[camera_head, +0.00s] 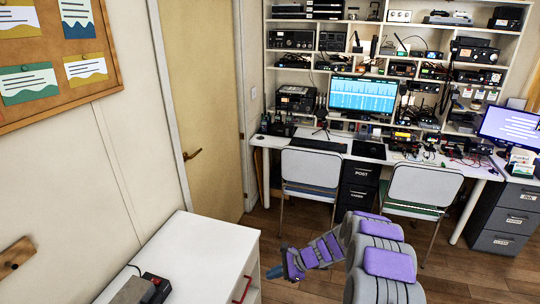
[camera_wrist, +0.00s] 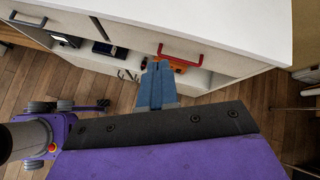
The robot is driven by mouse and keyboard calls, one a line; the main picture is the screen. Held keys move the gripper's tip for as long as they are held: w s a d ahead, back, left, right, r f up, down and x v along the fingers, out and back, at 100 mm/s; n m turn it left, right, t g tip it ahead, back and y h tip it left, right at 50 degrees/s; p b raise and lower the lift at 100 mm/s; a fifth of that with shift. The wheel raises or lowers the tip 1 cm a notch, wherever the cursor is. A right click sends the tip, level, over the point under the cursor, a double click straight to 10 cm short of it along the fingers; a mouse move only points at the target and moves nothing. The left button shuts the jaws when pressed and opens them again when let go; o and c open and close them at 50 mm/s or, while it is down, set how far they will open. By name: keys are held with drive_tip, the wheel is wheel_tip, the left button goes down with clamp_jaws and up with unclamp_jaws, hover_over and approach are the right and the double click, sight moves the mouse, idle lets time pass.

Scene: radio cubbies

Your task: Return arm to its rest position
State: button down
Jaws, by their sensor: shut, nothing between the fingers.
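My gripper (camera_head: 274,272) is at the end of my purple and grey arm, low in the head view, beside the right side of a white cabinet (camera_head: 204,246). In the wrist view the blue fingers of my gripper (camera_wrist: 158,66) are together with nothing between them. They point toward the cabinet front (camera_wrist: 215,38), which has a red handle (camera_wrist: 180,55). I cannot tell the exact gap between the fingertips and the cabinet.
A dark device (camera_head: 155,286) sits on the cabinet top. Two chairs (camera_head: 311,168) (camera_head: 424,184) stand before a desk (camera_head: 330,146) under shelves of radios. A closed door (camera_head: 202,100) is behind. Wooden floor (camera_head: 265,222) is clear between the cabinet and the chairs.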

drive_tip(key=s+r+n+g+h, duration=0.35)
drive_tip(key=s+r+n, duration=0.65)
drive_tip(key=s+r, duration=0.9)
drive_tip(key=s+d+r+n+h, duration=0.2)
drive_tip(key=s+d, duration=0.2)
drive_tip(key=s, duration=0.4)
drive_tip(key=s+d+r+n+h, duration=0.2)
drive_tip(key=s+d, duration=0.2)
drive_tip(key=s, duration=0.4)
drive_tip(key=s+d+r+n+h, duration=0.2)
drive_tip(key=s+d, duration=0.2)
drive_tip(key=s, duration=0.5)
drive_tip(key=shift+t, duration=0.45)
drive_tip(key=shift+n+h, duration=0.25)
drive_tip(key=shift+n, duration=0.05)
